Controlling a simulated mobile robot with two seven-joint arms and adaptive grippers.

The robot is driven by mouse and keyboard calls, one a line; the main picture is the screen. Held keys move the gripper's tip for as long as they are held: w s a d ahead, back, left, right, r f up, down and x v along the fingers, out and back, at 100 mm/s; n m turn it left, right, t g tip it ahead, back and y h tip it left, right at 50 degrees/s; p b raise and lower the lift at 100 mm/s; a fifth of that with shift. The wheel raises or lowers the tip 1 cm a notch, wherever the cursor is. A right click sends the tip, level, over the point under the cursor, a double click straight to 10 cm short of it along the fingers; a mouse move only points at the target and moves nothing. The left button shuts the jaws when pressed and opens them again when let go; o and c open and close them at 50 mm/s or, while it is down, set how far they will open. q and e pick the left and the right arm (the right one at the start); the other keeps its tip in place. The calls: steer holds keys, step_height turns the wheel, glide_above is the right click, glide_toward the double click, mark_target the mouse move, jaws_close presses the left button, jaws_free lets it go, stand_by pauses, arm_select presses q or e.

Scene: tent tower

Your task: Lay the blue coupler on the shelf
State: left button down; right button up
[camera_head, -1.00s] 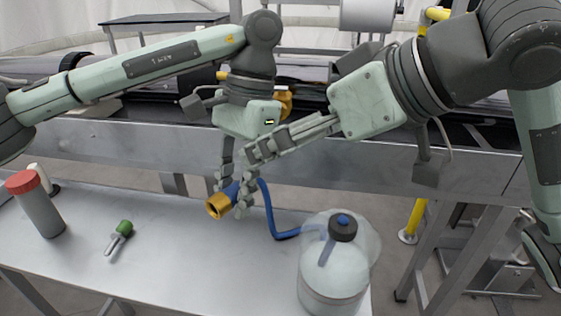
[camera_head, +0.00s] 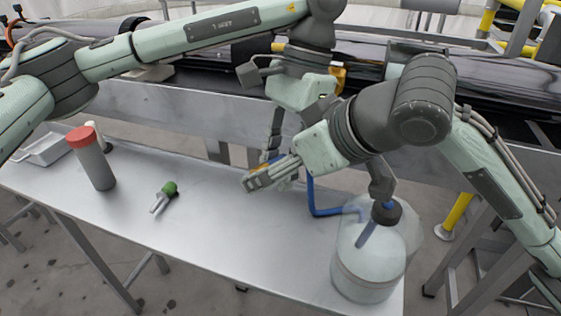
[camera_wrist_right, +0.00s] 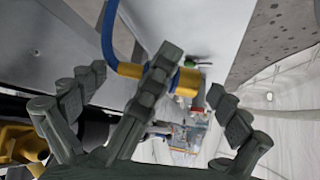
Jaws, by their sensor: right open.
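The blue coupler (camera_head: 268,157) is mostly hidden behind my right gripper in the head view. The right wrist view shows brass-coloured ends (camera_wrist_right: 130,70) and a blue hose above, with one of my fingers across the middle. My right gripper (camera_head: 262,180) is open around or just beside the coupler, its fingers spread; contact is unclear. My left gripper (camera_head: 272,150) points down close behind it. Its fingertips are hidden, so its hold is unclear. The metal shelf (camera_head: 215,225) lies below both grippers.
A clear jug (camera_head: 368,265) with a dark cap and blue hose (camera_head: 312,195) stands at the shelf's right end. A green-handled tool (camera_head: 166,193), a red-capped grey bottle (camera_head: 92,160) and a white tray (camera_head: 45,148) are on the left. The middle is clear.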

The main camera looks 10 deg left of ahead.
steer(key=shift+w+a+f, duration=0.1)
steer(key=shift+a+f, duration=0.05)
steer(key=shift+f, duration=0.05)
steer(key=c, duration=1.2)
arm_select(q)
steer(key=c, duration=1.2)
jaws_free()
arm_select(e)
steer(key=shift+c, duration=1.1)
arm_select(q)
steer(key=shift+o, duration=0.2)
steer(key=shift+r, duration=0.1)
